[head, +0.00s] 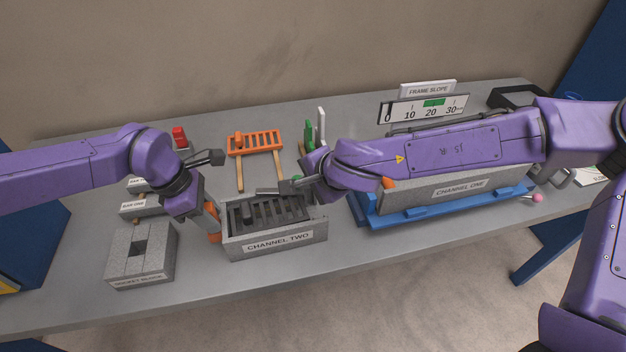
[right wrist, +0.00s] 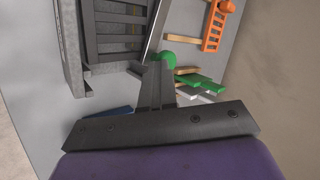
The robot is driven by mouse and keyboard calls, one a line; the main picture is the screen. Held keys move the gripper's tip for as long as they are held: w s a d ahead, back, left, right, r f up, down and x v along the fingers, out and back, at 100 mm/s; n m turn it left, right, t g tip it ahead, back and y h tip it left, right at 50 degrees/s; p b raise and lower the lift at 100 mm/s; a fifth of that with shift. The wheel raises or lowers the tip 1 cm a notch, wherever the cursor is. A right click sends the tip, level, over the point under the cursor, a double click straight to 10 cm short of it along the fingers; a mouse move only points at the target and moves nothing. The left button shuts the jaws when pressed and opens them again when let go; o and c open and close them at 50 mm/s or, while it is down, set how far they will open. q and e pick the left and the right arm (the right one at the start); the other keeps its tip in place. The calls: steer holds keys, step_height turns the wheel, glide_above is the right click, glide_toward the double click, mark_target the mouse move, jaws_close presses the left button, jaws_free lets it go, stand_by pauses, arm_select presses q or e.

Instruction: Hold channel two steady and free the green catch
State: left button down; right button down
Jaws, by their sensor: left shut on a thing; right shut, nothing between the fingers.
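Channel two (head: 277,241) is a grey, open-topped box with dark bars inside, standing near the table's front edge. My left gripper (head: 212,222) is shut on an orange grip (head: 214,238) at its left end. My right gripper (head: 284,188) is shut and empty above the far side of channel two. In the right wrist view its closed fingertips (right wrist: 157,72) are beside the round green catch (right wrist: 166,60); I cannot tell whether they touch. A grey strip (right wrist: 154,30) runs along channel two (right wrist: 72,45) up to the green piece. My right forearm hides part of the table.
Channel one (head: 440,193) lies in a blue cradle (head: 402,219) to the right, below a slope scale (head: 423,108). An orange rack (head: 254,143) stands behind. A grey socket block (head: 152,262) is at the left. The table's front strip is clear.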

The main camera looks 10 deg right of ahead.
arm_select(q)
steer(key=shift+s+d+f, duration=0.1)
arm_select(e)
steer(key=shift+s+a+f, duration=0.1)
steer(key=shift+a+f, duration=0.05)
steer(key=shift+a, duration=0.15)
steer(key=s+d+f+v, duration=0.1)
steer(key=d+v, duration=0.1)
steer(key=v, duration=1.1)
steer(key=shift+f, duration=0.2)
